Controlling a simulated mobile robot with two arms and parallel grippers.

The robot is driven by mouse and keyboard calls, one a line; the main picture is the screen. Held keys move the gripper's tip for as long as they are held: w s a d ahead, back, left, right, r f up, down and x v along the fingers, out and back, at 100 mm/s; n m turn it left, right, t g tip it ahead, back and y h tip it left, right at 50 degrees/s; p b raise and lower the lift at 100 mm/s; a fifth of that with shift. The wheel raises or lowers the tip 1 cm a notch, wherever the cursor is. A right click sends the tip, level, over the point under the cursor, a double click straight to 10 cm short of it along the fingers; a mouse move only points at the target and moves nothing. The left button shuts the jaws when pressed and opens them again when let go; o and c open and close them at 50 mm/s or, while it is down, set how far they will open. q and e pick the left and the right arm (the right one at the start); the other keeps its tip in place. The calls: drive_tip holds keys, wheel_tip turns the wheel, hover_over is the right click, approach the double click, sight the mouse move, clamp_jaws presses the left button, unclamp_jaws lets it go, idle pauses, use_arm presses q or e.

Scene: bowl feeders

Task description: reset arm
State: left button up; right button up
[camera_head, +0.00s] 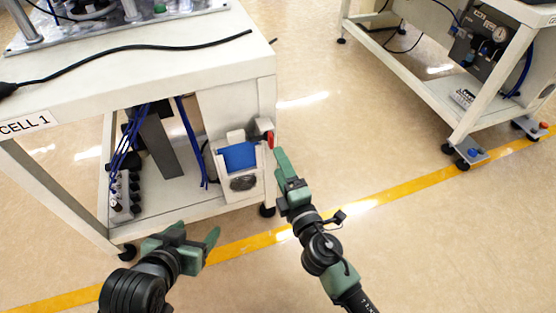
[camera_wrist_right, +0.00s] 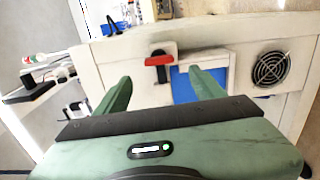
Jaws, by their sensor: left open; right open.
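My left gripper (camera_head: 196,241) is open and empty, low in the head view in front of the workbench (camera_head: 190,85) labelled CELL 1. My right gripper (camera_head: 279,164) is raised beside the bench's right front corner. In the right wrist view my right gripper (camera_wrist_right: 158,92) shows two green fingers spread apart with nothing between them. A red handle (camera_wrist_right: 159,60) on a pale plate shows just beyond the fingers. The red handle also shows in the head view (camera_head: 270,139), close to the right fingertips; I cannot tell if they touch.
A blue panel (camera_head: 239,156) and a round fan (camera_head: 243,182) sit on the bench's side. A black cable (camera_head: 140,48) lies on the benchtop. Another cart (camera_head: 440,85) stands at the upper right. The floor between them is clear, with a yellow line (camera_head: 400,190).

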use_arm(q)
drive_tip(key=shift+w+r, duration=0.2)
drive_tip(key=shift+w, duration=0.05)
